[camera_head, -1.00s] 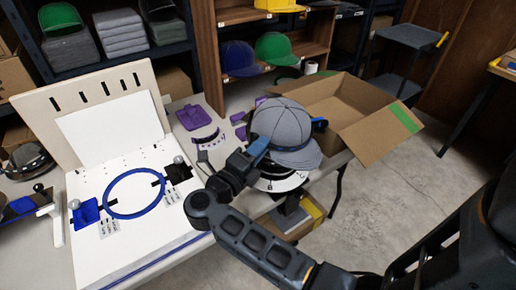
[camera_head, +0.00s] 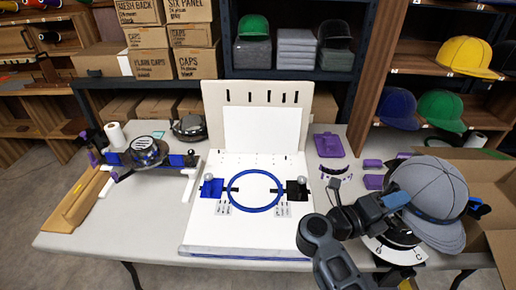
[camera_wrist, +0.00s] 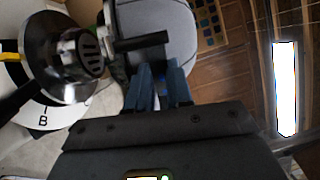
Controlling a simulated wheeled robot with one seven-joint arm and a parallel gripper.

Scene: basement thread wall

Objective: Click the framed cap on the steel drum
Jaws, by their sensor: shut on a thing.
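The exact grip is partly hidden. A round metal and dark drum-like fixture (camera_head: 147,152) sits on a blue bar at the table's left; I cannot tell for certain that it is the steel drum.
A white board with a blue hoop (camera_head: 281,191) stands mid-table. A white lettered ring (camera_head: 392,252) lies below the cap, with the open carton (camera_head: 493,178) behind. Purple pieces (camera_head: 330,145) lie nearby. Table space (camera_head: 90,228) at front left is clear.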

